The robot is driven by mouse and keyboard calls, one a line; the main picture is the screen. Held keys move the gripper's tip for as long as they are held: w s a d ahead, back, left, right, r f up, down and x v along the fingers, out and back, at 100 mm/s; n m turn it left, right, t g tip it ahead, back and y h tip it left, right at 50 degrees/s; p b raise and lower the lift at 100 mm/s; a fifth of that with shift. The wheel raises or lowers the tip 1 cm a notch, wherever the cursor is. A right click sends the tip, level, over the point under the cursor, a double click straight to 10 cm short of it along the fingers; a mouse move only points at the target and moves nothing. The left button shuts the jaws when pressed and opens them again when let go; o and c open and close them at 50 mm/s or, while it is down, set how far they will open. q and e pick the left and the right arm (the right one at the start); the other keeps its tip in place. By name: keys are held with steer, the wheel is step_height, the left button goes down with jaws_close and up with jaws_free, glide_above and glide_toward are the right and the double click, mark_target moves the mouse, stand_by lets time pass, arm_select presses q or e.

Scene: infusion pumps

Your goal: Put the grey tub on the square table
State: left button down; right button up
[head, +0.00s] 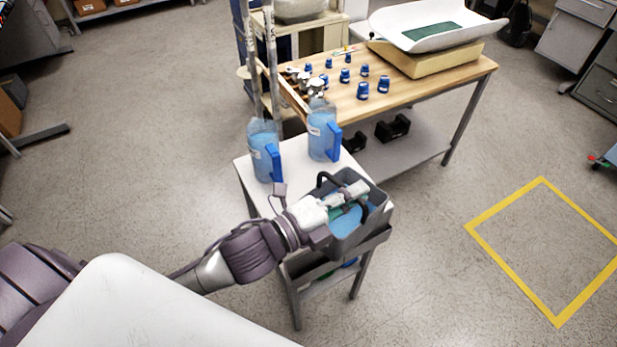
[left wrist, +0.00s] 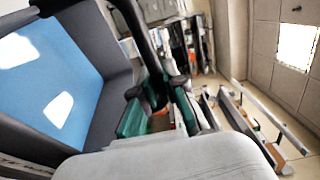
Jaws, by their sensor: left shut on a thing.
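The grey tub (head: 350,246) is in the middle of the head view, with dark handles and a blue inside. It is at the front right of a small white-topped table (head: 299,184), which I take for the square table. I cannot tell whether the tub touches the top. My left gripper (head: 349,203) reaches over the tub, shut on it at a dark handle. In the left wrist view, the tub (left wrist: 112,60) fills the left side and the handle runs down to the green-padded fingers (left wrist: 160,112). My right gripper is not in view.
Two blue-handled jugs (head: 264,155) (head: 322,137) stand on the white top's back part. Behind is a wooden table (head: 425,88) with several blue caps (head: 362,91) and a white scale (head: 425,30). A yellow square outline (head: 503,201) marks clear floor at right.

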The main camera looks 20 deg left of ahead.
arm_select(q)
steer(key=w+a+r+m+g+h+p, duration=0.2)
steer(key=w+a+m+g+h+p, duration=0.15)
steer(key=w+a, duration=0.3)
step_height(320, 180, down, 10)
steer(key=w, duration=0.1)
steer(key=c, duration=1.3)
jaws_free()
steer(key=shift+n, duration=0.25)
steer(key=shift+c, duration=0.2)
steer(key=shift+o, duration=0.6)
